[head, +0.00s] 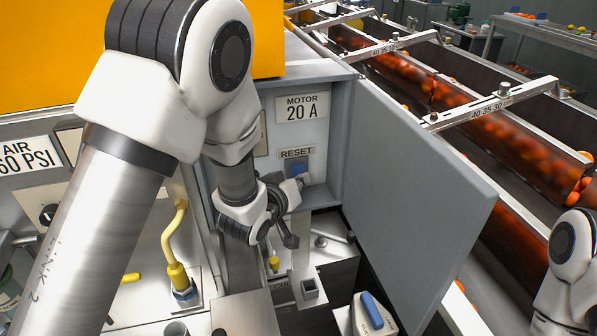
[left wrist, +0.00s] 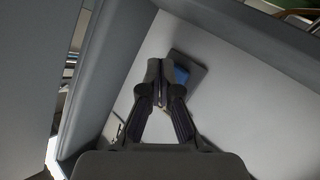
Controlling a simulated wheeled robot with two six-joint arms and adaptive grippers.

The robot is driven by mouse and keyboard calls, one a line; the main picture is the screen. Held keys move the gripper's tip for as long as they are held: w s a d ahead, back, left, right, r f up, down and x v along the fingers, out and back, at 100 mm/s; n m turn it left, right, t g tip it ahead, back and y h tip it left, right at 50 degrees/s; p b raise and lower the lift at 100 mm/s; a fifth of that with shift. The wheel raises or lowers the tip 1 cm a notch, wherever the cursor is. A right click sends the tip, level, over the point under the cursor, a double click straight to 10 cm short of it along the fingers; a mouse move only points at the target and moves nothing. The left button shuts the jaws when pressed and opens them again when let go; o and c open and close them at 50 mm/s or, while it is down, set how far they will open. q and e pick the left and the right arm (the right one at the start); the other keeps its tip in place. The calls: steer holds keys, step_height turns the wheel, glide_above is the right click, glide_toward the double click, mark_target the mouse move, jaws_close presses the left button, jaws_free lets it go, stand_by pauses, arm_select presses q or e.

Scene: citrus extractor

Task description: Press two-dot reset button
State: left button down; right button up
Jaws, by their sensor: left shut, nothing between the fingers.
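A blue button (head: 297,166) on a grey plate sits under the RESET label (head: 297,153) inside the open grey cabinet. No dots can be made out on it. My left gripper (head: 299,183) is shut and empty, with its fingertips just in front of the button's lower part. In the left wrist view, the closed fingertips (left wrist: 157,72) overlap the left side of the blue button (left wrist: 181,74) and its dark plate (left wrist: 196,76). I cannot tell whether they touch it. My right gripper is not in view.
The open cabinet door (head: 415,185) stands right of my left gripper. A MOTOR 20 A label (head: 302,107) is above the button. A white device with a blue part (head: 372,309) lies below. A yellow hose (head: 173,243) stands left. Rollers with oranges (head: 490,118) run at the right.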

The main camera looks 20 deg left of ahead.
arm_select(q)
steer(key=s+d, duration=0.1)
steer(key=s, duration=0.1)
steer(key=s+d, duration=0.2)
steer(key=s, duration=0.1)
steer(key=shift+d+p, duration=0.2)
steer(key=shift+p, duration=0.2)
steer(key=shift+a, duration=0.1)
stand_by(0.4)
